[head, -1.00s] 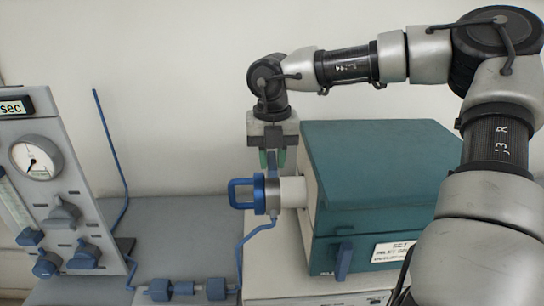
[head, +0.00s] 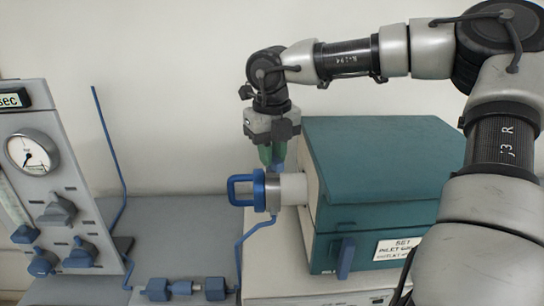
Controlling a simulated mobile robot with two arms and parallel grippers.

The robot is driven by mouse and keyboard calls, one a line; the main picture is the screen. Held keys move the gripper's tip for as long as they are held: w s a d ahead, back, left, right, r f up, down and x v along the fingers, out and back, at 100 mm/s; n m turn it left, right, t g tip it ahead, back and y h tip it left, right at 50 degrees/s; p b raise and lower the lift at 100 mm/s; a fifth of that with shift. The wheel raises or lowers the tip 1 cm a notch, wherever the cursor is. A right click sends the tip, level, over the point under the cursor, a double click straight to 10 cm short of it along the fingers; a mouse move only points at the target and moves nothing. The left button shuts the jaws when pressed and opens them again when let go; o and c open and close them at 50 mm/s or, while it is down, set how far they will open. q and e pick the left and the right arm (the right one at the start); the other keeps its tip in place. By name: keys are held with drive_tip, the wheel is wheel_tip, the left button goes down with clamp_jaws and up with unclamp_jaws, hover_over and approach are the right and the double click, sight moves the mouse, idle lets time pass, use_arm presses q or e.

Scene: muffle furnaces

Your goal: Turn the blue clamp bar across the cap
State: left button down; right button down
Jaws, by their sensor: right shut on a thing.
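The blue clamp bar (head: 259,190) stands roughly upright at the front of the cap, and its top end is partly hidden at my fingertips. The cap, with a blue loop handle (head: 240,190) sticking out to the left, sits on the end of the white tube (head: 292,189) from the furnace's left side. A grey collar lies between bar and tube. My right gripper (head: 271,163) points down from above, its green fingers shut on the top of the bar. My left gripper is not in view.
The teal furnace (head: 385,165) stands close to the right of the cap, with a blue lever (head: 345,258) on its front. A gauge panel (head: 50,195) stands at left. A blue hose (head: 242,245) runs below the cap. The bench left of the cap is mostly clear.

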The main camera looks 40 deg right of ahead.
drive_tip(key=n, duration=0.6)
drive_tip(key=shift+b, duration=0.3)
drive_tip(key=n, duration=0.7)
idle(0.4)
drive_tip(key=c, duration=1)
unclamp_jaws()
drive_tip(key=shift+c, duration=0.2)
wheel_tip(320, 180, up, 11)
drive_tip(key=shift+p, duration=0.35)
